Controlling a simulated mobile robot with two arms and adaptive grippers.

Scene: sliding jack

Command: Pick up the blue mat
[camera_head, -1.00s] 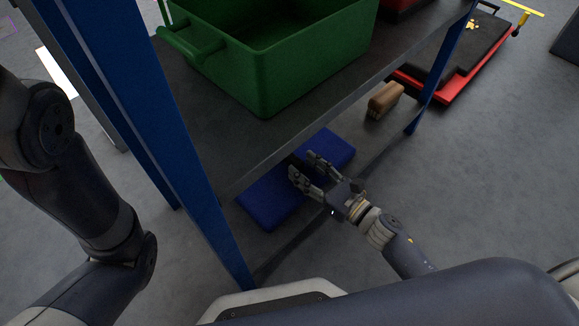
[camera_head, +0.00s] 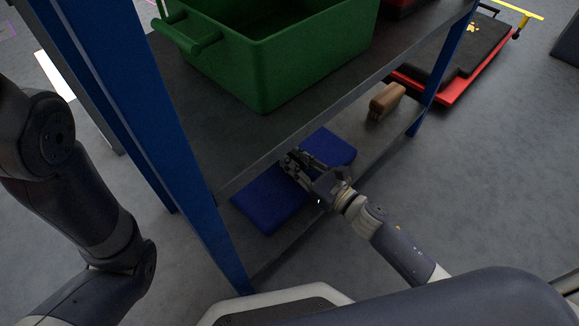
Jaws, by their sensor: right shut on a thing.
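The blue mat (camera_head: 268,203) lies flat on the lower shelf, partly under the upper shelf's edge. My right gripper (camera_head: 290,162) is over the middle of the mat, its fingers closed together on it and its arm coming in from the lower right. The fingers hide the part of the mat between them. The mat shows on both sides of the gripper. My left arm is at the left, and its gripper is out of view.
The upper shelf (camera_head: 185,120) is just above my right gripper and carries a green bin (camera_head: 262,75). Blue posts (camera_head: 185,150) stand at the shelf's corners. A brown brush-like block (camera_head: 387,99) sits on the lower shelf to the right. A red-black creeper (camera_head: 455,75) lies beyond.

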